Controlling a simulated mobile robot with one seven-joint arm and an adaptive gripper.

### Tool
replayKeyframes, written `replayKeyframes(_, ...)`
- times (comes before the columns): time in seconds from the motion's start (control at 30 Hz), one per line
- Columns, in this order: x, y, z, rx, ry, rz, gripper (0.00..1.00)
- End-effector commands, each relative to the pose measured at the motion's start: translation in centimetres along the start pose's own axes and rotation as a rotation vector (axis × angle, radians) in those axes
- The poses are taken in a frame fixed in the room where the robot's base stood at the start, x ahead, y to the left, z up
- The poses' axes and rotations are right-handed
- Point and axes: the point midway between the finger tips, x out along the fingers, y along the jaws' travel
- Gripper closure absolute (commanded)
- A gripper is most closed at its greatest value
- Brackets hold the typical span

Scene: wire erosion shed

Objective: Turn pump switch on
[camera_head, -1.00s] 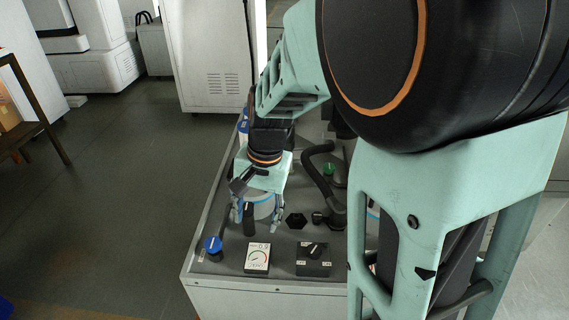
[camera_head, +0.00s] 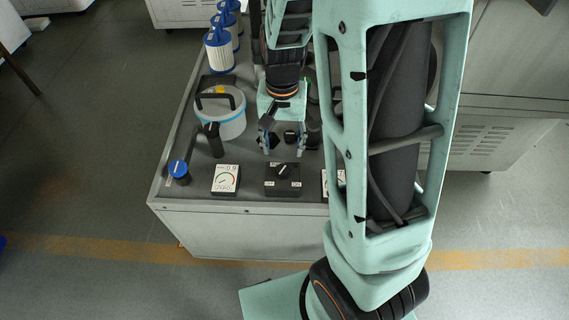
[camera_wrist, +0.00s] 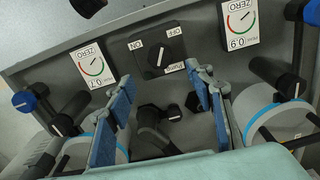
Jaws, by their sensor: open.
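The pump switch is a dark box with a black rotary knob (camera_head: 282,178) near the front edge of the grey cabinet top. It also shows in the wrist view (camera_wrist: 158,52), upside down, with a white line on the knob and small white labels. I cannot tell for sure which label the line points at. My gripper (camera_head: 283,151) points down just behind the switch box. Its two blue-padded fingers (camera_wrist: 160,80) are apart and empty, and the knob lies beyond their tips, apart from them.
Gauges flank the switch: one left (camera_head: 226,179), one right (camera_head: 334,183) partly behind my arm. A blue-capped knob (camera_head: 179,172), a black handle (camera_head: 214,140) and a canister (camera_head: 220,112) stand left. Blue-white filters (camera_head: 219,55) stand behind. The floor in front is clear.

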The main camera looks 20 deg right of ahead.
Motion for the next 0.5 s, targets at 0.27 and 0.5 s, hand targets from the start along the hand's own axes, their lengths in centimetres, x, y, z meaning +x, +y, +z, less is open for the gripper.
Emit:
replayKeyframes(0.27,5.7,0.1,0.1,0.001,-0.004,0.003,0.51)
replayKeyframes(0.5,8.7,0.1,0.1,0.002,-0.002,0.001,0.51)
